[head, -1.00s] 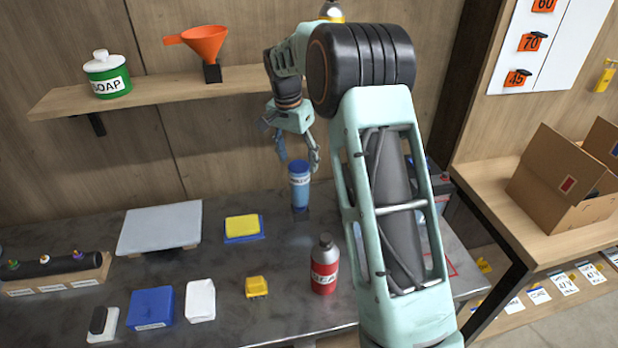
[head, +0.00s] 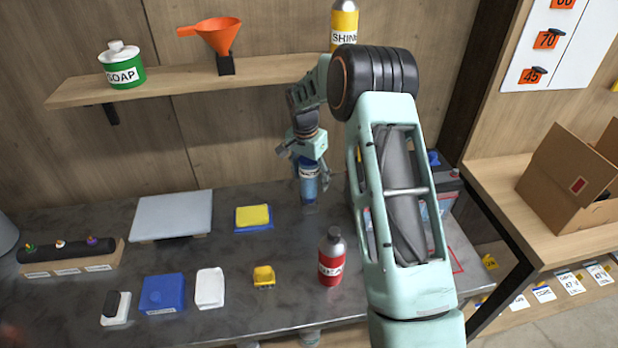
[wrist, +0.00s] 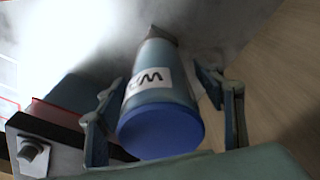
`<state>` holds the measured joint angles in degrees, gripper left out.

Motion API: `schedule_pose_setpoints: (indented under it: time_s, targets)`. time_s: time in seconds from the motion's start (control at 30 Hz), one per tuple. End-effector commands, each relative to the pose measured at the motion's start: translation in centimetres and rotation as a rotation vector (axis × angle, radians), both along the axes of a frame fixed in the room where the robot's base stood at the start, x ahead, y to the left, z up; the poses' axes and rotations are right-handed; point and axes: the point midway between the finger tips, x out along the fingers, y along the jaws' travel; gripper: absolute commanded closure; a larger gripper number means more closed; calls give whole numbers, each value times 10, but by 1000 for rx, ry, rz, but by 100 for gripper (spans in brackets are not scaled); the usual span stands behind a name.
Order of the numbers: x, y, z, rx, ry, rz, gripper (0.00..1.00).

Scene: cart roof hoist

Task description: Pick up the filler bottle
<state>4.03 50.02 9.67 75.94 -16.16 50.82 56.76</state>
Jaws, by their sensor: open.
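A blue bottle (head: 308,188) with a white label stands upright at the back of the dark bench. The wrist view shows the bottle (wrist: 160,88) with its blue cap toward the camera and a partly readable label. I cannot tell whether the label says filler. My gripper (head: 312,182) points down over this bottle. Its fingers are apart, one on each side of the bottle, with visible gaps in the wrist view.
A red-and-grey bottle (head: 331,258) stands nearer the front. A battery-like box (wrist: 45,120) is close to one finger. A yellow sponge (head: 253,216), a grey panel (head: 172,215) and small boxes lie left. A shelf (head: 170,84) holds a soap jar, orange funnel and yellow bottle.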

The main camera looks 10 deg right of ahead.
Motion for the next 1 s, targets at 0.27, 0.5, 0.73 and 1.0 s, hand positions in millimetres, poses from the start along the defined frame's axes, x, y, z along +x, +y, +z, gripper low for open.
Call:
schedule_pose_setpoints:
  time_s: [0.27,0.5,0.73,1.0]
  targets:
    - [1,0,-3,0,-1,0,40]
    - [0,0,-2,0,-1,0,66]
    - [0,0,-2,0,-1,0,92]
    - [1,0,-1,0,-3,0,94]
